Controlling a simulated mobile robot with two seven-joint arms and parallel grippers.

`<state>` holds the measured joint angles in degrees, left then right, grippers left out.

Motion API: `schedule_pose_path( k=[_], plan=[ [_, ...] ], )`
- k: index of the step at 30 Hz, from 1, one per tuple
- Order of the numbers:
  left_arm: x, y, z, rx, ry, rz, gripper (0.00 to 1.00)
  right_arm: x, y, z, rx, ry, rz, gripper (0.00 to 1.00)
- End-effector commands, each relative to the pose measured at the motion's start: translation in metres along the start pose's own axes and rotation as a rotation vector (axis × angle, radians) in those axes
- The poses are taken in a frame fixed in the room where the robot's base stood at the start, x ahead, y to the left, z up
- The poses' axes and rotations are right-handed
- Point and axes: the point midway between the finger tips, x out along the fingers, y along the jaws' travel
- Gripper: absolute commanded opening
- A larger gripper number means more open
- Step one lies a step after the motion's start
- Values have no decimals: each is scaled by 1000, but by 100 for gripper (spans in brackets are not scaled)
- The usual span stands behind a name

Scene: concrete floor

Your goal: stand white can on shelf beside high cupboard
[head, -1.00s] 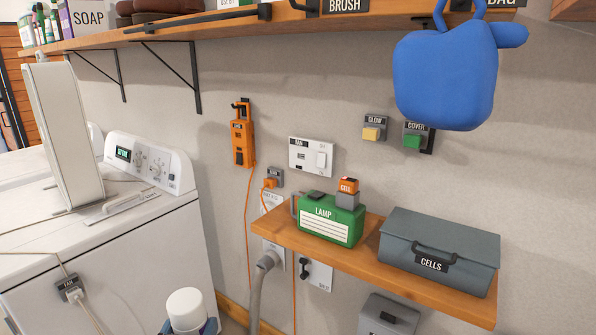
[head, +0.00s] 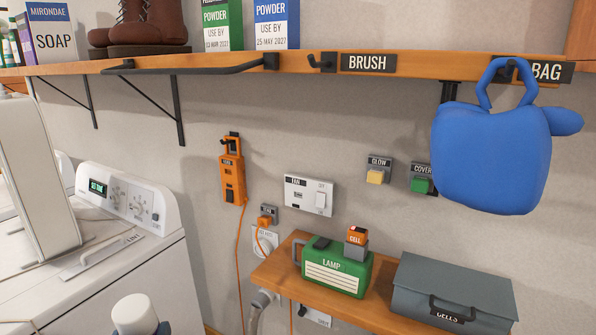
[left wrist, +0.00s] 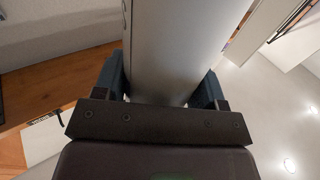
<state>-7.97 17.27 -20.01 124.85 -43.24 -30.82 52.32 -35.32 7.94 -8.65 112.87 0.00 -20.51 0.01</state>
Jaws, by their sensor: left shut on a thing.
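The white can (head: 134,314) stands about upright at the bottom edge of the head view, its lower part cut off. My left gripper (head: 143,331) is shut on it; only a bit of blue finger shows there. In the left wrist view the can (left wrist: 165,45) is a grey-looking cylinder between the two fingers of the left gripper (left wrist: 161,82). The long wooden shelf (head: 220,76) runs across the wall above. A wooden piece at the top right corner (head: 583,30) may be the high cupboard; most of it is out of frame. My right gripper is not in view.
The shelf bears a soap box (head: 50,35), brown boots (head: 148,25) and powder boxes (head: 272,24). A black rail (head: 190,70) and a blue bag (head: 492,155) hang at its front. A lower shelf (head: 280,268) holds the green lamp (head: 335,272) and a grey box (head: 455,288).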

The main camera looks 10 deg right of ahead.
Motion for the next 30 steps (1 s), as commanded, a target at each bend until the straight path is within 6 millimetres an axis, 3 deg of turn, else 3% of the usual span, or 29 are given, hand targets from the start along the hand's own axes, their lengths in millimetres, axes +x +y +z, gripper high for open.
schedule_pose_path(
  k=[9,22,30],
  plan=[
    [1,0,-25,0,-6,0,28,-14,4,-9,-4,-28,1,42],
    [1,0,-22,-2,-3,0,28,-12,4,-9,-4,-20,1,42],
    [7,8,-52,2,-1,34,28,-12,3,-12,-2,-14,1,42]
  ],
)
